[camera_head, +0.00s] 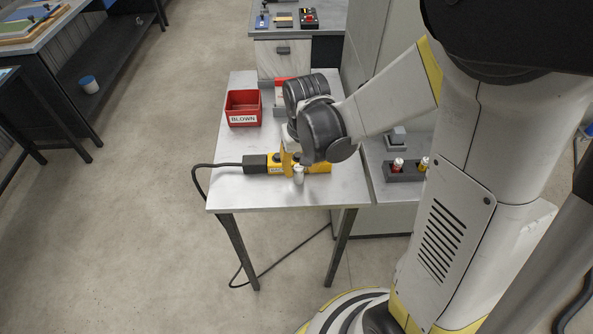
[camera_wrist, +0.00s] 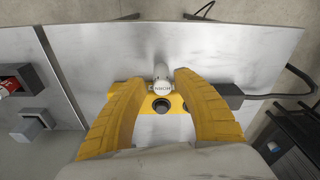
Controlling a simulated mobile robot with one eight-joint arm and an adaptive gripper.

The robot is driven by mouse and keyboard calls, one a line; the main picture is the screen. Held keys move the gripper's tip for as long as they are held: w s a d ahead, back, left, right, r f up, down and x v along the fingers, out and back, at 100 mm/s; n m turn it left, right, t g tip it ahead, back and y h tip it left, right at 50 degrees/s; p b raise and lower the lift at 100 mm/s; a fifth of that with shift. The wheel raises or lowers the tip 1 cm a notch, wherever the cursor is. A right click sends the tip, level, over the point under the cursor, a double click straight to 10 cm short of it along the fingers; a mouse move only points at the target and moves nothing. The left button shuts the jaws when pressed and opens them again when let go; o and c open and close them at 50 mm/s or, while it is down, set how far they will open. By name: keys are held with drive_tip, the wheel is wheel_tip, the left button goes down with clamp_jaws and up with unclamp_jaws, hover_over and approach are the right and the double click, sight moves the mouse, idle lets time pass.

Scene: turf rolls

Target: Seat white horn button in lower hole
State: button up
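The white horn button (camera_wrist: 161,87) shows its lettered cap between my fingertips in the wrist view. In the head view, a white cylinder (camera_head: 298,175) stands at the near side of the yellow control box, below my gripper. The yellow control box (camera_wrist: 147,103) lies on the table, partly hidden by my fingers; it also shows in the head view (camera_head: 318,168). A dark round hole (camera_wrist: 161,105) in it is just below the button in the wrist view. My gripper (camera_wrist: 160,78) has its yellow fingers apart on either side of the button, with a narrow gap visible.
A black cable (camera_head: 212,164) runs from the box off the table's left edge. A red bin (camera_head: 243,108) marked BLOWN stands behind. A dark holder (camera_head: 404,171) with small parts and a grey block (camera_head: 397,137) are to the right. The table's front left is clear.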

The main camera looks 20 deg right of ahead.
sight(299, 175)
drive_tip(key=f+b, duration=0.1)
drive_tip(key=f, duration=0.1)
drive_tip(key=w+f+b, duration=0.1)
drive_tip(key=f, duration=0.2)
drive_tip(key=shift+w, duration=0.1)
drive_tip(key=shift+r, duration=0.1)
clamp_jaws()
